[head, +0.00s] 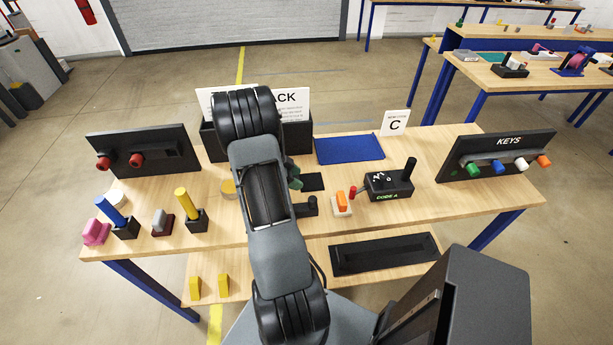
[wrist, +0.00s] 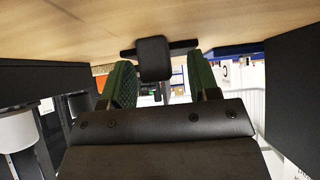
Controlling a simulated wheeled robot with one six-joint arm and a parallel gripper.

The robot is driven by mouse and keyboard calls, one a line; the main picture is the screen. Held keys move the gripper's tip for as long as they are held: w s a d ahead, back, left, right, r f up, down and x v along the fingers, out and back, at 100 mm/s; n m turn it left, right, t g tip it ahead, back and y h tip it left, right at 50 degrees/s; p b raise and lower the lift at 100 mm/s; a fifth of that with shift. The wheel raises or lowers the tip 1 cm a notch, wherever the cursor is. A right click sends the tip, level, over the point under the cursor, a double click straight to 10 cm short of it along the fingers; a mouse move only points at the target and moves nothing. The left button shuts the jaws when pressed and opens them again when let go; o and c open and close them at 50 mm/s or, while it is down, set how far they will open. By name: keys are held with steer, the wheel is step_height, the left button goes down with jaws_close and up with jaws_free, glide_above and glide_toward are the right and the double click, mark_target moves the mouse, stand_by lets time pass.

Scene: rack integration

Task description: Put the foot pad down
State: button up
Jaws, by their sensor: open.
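My gripper (wrist: 160,82) is open, its two green fingers low over the wooden table, which is at the top of the wrist view. A small black block (wrist: 154,60), possibly the foot pad, shows between the fingertips, nearer the left one; I cannot tell whether they touch. A thin flat black piece (wrist: 183,45) lies behind it at the table surface. In the head view my arm hides most of the gripper; green finger parts (head: 293,172) show beside a flat black square (head: 313,182) on the table. I cannot tell for certain which thing is the foot pad.
A blue mat (head: 349,149) lies behind. Blue (head: 111,211) and yellow (head: 185,204) handles stand left. The KEYS panel (head: 497,155) is far right.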

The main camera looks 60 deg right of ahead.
steer(key=shift+s+f, duration=0.1)
steer(key=shift+f, duration=0.05)
steer(key=shift+c, duration=0.4)
jaws_close()
steer(key=shift+d+r+b, duration=0.1)
steer(key=shift+r+b, duration=0.55)
steer(key=shift+r, duration=0.15)
steer(key=s+a+r+b, duration=0.4)
steer(key=s+a+r, duration=0.4)
steer(key=a+r, duration=0.3)
steer(key=shift+s+r+b, duration=0.25)
steer(key=shift+s+b, duration=0.05)
steer(key=shift+b, duration=0.1)
